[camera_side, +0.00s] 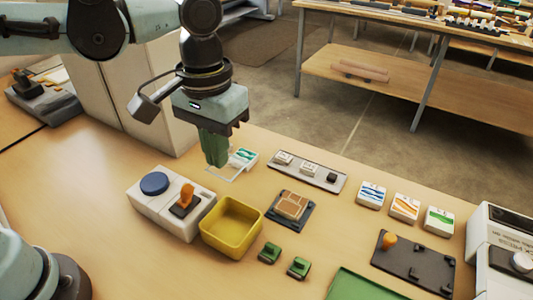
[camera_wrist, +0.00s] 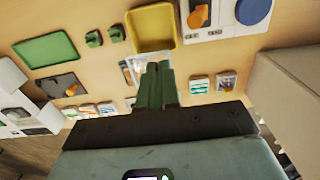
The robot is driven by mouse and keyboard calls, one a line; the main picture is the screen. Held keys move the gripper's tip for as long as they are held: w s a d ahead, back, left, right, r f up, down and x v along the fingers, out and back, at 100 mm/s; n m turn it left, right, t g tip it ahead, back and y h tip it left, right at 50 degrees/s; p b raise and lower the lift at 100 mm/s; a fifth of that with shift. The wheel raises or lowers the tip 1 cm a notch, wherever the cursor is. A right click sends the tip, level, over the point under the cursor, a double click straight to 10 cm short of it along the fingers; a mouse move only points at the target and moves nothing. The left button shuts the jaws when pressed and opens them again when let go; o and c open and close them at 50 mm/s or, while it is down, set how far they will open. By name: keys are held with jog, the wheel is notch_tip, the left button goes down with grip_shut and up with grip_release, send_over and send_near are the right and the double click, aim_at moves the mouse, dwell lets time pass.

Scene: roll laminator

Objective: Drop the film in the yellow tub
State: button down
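The film (camera_side: 226,174) is a thin clear sheet with a pale outline, at the tips of my gripper (camera_side: 217,165). In the wrist view, the film (camera_wrist: 132,70) shows behind the fingers (camera_wrist: 157,65), which hide part of it. The green fingers are close together and appear shut on it, above the table. The yellow tub (camera_side: 245,246) is open and looks empty. It stands in front of my gripper in the side view, and the tub (camera_wrist: 153,47) is just beyond the fingertips in the wrist view.
A white unit with a blue disc (camera_side: 154,183) and an orange knob (camera_side: 187,193) stands left of the tub. A dark pad with a brown card (camera_side: 292,206) is to its right. Two green clips (camera_side: 269,252) lie in front. Small packs (camera_side: 371,195) and a grey tray (camera_side: 310,170) are behind.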

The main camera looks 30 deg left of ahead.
aim_at(225, 175)
jog(key=shift+s+d, duration=0.3)
jog(key=shift+d, duration=0.25)
jog(key=shift+s+d, duration=0.25)
jog(key=shift+d, duration=0.25)
jog(key=shift+d+f, duration=0.15)
jog(key=shift+f, duration=2.85)
jog(key=c, duration=1.3)
grip_release()
jog(key=shift+r, duration=0.15)
notch_tip(225, 175, up, 12)
jog(key=shift+f, duration=0.1)
